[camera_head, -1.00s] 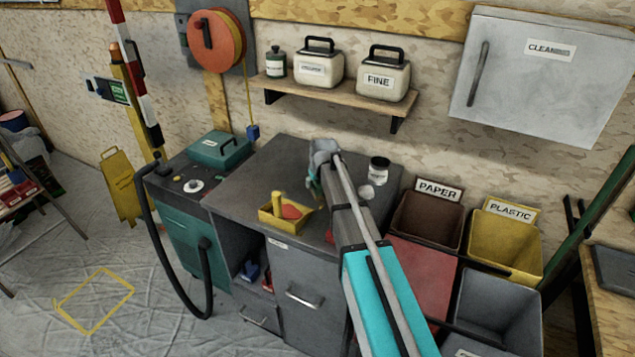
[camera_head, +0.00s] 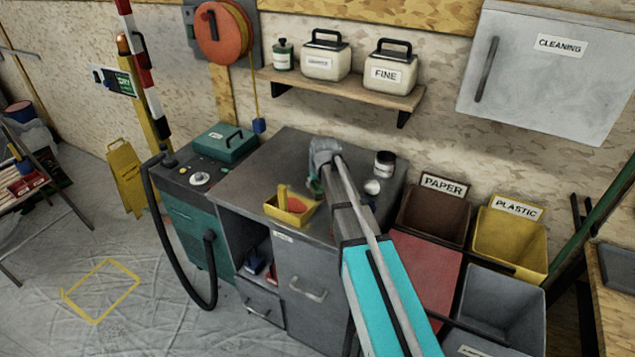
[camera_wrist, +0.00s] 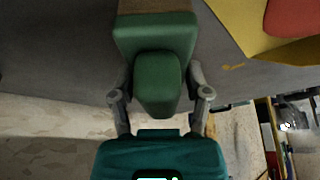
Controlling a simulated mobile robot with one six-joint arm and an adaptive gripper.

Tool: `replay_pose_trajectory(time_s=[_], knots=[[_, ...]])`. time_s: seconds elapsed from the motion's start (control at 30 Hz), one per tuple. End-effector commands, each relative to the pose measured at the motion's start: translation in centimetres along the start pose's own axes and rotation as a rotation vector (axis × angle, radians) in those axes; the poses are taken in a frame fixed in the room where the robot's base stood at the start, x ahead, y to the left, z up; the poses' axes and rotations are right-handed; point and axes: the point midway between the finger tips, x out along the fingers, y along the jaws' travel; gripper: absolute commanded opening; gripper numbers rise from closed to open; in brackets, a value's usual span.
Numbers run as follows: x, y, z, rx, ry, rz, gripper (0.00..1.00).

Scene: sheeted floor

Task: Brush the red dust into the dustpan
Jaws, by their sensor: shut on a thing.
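My gripper (camera_wrist: 161,98) is shut on a green brush (camera_wrist: 157,82), gripping its handle from both sides. The brown bristle end (camera_wrist: 155,6) shows at the top edge of the wrist view, over the grey worktop. In the head view the gripper and brush (camera_head: 315,186) are small and partly hidden behind my arm. The yellow dustpan (camera_head: 307,219) sits at the worktop's front edge, just left of the gripper. Red material (camera_head: 296,205) shows inside it. The wrist view shows the dustpan (camera_wrist: 236,28) at top right, apart from the brush. I cannot make out red dust elsewhere.
A dark jar (camera_head: 384,163) and a small white object (camera_head: 372,187) stand right of my gripper on the worktop (camera_head: 270,165). A teal machine (camera_head: 195,215) with a black hose adjoins it on the left. Paper (camera_head: 432,214) and plastic (camera_head: 512,243) bins stand right.

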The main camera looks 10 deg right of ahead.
Motion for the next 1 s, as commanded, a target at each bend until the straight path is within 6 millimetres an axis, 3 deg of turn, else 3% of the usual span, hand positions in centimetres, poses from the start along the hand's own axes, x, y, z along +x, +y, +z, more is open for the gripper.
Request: replay_pose_trajectory(time_s=[1.0], knots=[[-5.6,0.1,-2.3,0.000,0.001,0.000,0.24]])
